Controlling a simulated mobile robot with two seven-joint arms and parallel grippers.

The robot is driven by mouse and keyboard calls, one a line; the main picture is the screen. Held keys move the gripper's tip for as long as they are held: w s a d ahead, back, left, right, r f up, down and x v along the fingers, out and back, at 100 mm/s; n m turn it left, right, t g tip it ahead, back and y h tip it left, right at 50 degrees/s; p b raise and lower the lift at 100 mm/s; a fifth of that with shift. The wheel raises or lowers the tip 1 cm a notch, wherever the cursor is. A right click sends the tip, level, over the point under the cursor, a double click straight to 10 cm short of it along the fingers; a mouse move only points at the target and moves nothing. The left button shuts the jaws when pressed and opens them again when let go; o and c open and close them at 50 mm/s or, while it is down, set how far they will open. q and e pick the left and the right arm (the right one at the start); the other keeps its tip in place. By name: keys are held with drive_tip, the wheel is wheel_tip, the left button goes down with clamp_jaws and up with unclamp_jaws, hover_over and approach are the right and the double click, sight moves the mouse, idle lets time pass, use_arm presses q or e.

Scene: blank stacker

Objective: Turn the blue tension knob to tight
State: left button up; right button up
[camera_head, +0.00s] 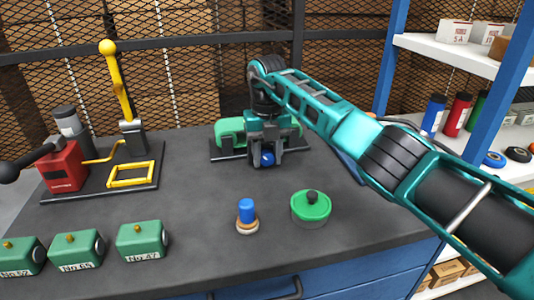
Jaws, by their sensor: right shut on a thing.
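The blue knob (267,158) sits on the front of a green machine (229,126) on a black base at the back middle of the bench. My right gripper (265,152) reaches down over this machine and is shut on the blue knob, with its dark fingers on either side. The arm and gripper hide the machine's middle, and any tight or loose marks cannot be made out. My left gripper does not show.
Several numbered green blocks (142,240) line the front left. A red machine (63,168) with a yellow lever (117,80) stands back left. Shelves (450,47) stand right.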

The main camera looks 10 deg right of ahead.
drive_tip(key=shift+c, duration=1.2)
drive_tip(key=shift+d+y+p, duration=0.1)
drive_tip(key=shift+y+p, duration=0.35)
drive_tip(key=shift+y, duration=0.25)
drive_tip(key=o, duration=1)
drive_tip(key=shift+o, duration=0.2)
wheel_tip(320, 180, up, 13)
drive_tip(key=d+p, duration=0.1)
drive_tip(key=shift+d, duration=0.3)
drive_tip(key=shift+f, duration=0.1)
